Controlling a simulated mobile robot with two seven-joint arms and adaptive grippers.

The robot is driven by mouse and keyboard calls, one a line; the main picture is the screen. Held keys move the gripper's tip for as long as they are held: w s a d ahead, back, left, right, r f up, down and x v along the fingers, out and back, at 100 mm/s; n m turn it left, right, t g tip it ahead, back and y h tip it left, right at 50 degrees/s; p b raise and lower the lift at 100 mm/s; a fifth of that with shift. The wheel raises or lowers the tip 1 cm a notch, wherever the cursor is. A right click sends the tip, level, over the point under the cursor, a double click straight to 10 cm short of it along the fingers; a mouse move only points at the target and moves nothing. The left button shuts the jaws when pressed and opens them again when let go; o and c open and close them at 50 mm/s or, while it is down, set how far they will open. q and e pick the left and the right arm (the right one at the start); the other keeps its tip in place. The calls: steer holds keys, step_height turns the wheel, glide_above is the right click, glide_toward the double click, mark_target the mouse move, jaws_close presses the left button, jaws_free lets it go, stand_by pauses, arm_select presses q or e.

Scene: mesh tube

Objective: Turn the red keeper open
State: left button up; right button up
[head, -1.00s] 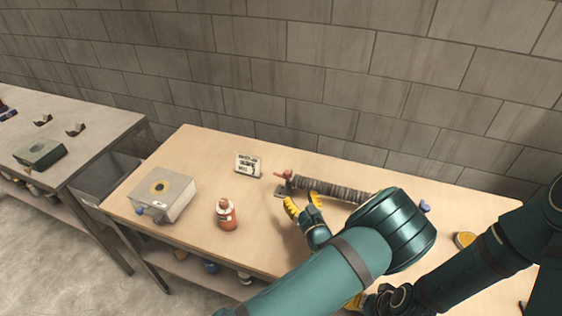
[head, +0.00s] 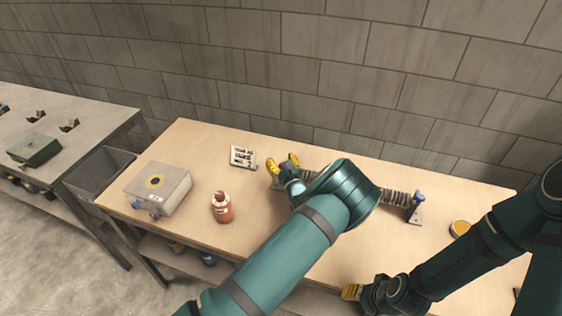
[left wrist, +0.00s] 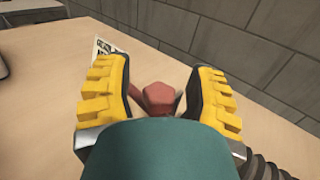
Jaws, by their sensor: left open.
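The red keeper (left wrist: 158,98) shows in the left wrist view between the two yellow fingers of my left gripper (left wrist: 160,90), which is open around it with gaps at both sides. In the head view the left gripper (head: 283,163) is over the left end of the ribbed grey tube (head: 393,197) and hides the red keeper. My left forearm covers the tube's middle. A blue keeper (head: 420,196) stands on a metal bracket at the tube's right end. My right gripper (head: 352,292) is low by the table's front edge, its jaws unclear.
On the wooden table (head: 200,150) are a grey box (head: 158,189) with a yellow ring, an orange bottle (head: 222,208), a small printed card (head: 243,157) and a yellow-topped tin (head: 460,228). A block wall stands behind. A grey bin (head: 100,170) is at the left.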

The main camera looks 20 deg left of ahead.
arm_select(q)
steer(key=shift+o, duration=0.2)
steer(key=shift+w+a, duration=0.1)
jaws_close()
steer(key=shift+n+g+y+b, duration=0.75)
steer(key=shift+n+g+y, duration=0.05)
steer(key=shift+y, duration=0.2)
steer(key=shift+c, duration=0.2)
jaws_free()
steer(key=shift+a, duration=0.1)
